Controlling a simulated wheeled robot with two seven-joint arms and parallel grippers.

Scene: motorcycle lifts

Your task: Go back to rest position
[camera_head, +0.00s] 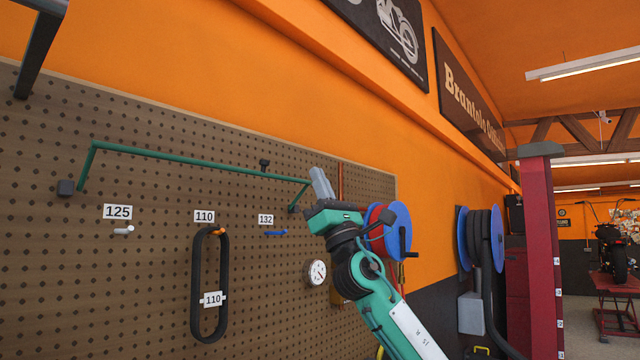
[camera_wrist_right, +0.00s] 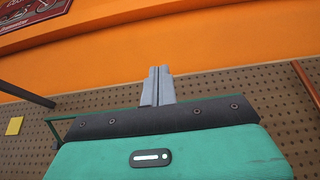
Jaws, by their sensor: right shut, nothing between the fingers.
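My right gripper (camera_head: 321,184) is raised in front of the pegboard, near the right end of a green rail. In the right wrist view its two grey fingers (camera_wrist_right: 158,84) are pressed together with nothing between them, pointing up toward the orange wall. My left gripper does not show in either view.
The pegboard (camera_head: 130,250) carries a green rail (camera_head: 200,157), labelled pegs and a black belt (camera_head: 196,285) hanging on the middle peg. A small round gauge (camera_head: 316,272) and blue-sided reels (camera_head: 398,229) are near my right arm. A red post (camera_head: 540,250) stands farther right.

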